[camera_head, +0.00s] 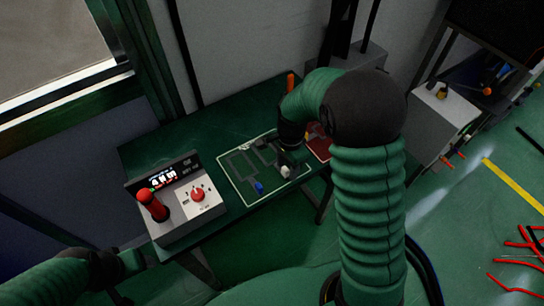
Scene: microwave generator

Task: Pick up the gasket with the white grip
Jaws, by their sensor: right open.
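The white grip (287,172) of a gasket shows on the green board (236,190) on the table, near the board's right front part. The gasket's own outline is too small and too covered to make out. My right gripper (284,160) points down over the board, just behind and above the white grip. It is open, and no object shows held in it; whether it touches the grip cannot be told. A blue grip (259,187) stands to the left of the white one. My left gripper (134,262) is low at the left, off the table's front edge; its fingers are unclear.
A control box (177,205) with a red handle, a red knob and a lit display stands on the table (190,131) left of the board. A red tray (318,146) lies right of the board, partly behind my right arm. The table's back left is clear.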

